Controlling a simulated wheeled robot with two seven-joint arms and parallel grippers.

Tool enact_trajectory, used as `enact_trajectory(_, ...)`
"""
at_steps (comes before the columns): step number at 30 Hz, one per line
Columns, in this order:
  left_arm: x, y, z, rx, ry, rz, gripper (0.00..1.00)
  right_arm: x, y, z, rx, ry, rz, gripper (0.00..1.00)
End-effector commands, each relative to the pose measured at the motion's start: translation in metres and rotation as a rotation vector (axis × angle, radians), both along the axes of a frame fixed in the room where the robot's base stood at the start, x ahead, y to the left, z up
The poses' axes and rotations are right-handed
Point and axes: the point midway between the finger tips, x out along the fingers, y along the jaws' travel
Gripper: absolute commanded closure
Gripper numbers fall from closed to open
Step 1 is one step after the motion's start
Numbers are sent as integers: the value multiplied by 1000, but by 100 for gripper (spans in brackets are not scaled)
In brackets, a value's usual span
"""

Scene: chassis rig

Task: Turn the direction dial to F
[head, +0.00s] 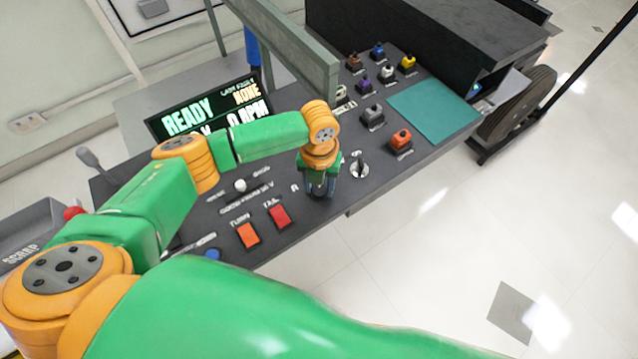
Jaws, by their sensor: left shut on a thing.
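My left gripper (319,186) points down at the dark console and is shut on the direction dial (320,195), a small dark knob near the front edge. The fingers and wrist cover most of the dial, so I cannot tell which way its pointer faces. A white letter R (294,188) is printed just left of it. No F shows beside it; that side is hidden or unreadable. My right gripper is not in view.
A metal switch (359,166) stands close to the right of the dial. An orange button (248,235) and a red button (279,216) lie to the left. A screen (205,112) reads READY and NONE. Several coloured switches and a teal mat (434,110) are farther right.

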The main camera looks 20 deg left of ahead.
Motion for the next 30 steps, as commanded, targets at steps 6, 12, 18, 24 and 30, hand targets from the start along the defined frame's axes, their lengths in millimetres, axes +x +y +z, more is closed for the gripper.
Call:
enact_trajectory(6,0,0,0,1,1,-3,100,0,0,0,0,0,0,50)
enact_trajectory(12,0,0,0,1,1,-3,26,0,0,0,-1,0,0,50)
enact_trajectory(18,0,0,0,1,0,-2,22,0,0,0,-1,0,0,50)
enact_trajectory(24,1,0,14,-1,-3,-3,22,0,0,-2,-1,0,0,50)
enact_trajectory(30,1,0,56,-1,-4,-2,22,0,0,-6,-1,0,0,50)
